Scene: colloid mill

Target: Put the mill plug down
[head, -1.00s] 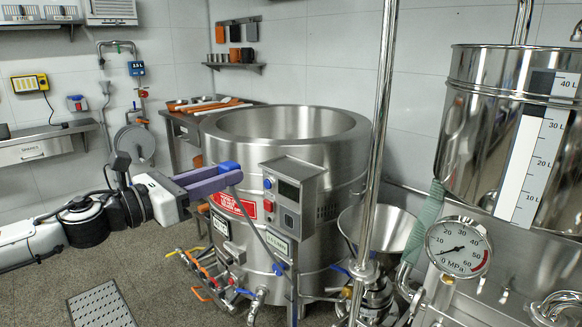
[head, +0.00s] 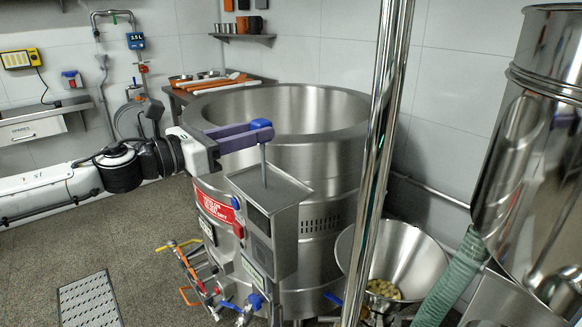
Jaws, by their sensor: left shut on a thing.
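My left gripper (head: 258,135) reaches in from the left and is shut on the mill plug (head: 264,160), which shows as a blue top with a thin grey rod hanging below it. The plug is in front of the large steel kettle and appears above the grey control box. The rod's lower end shows against the top of the box; I cannot tell whether it touches. The mill's steel funnel hopper (head: 425,262) is at the lower right, with pale round pieces (head: 383,289) in its bottom. My right gripper is not in view.
The steel kettle (head: 345,155) fills the middle, with the control box (head: 272,225) on its front. A vertical steel pole (head: 376,165) stands before the hopper. A steel tank (head: 535,160) and green hose (head: 452,278) are at right. Floor around the grate (head: 90,300) is clear.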

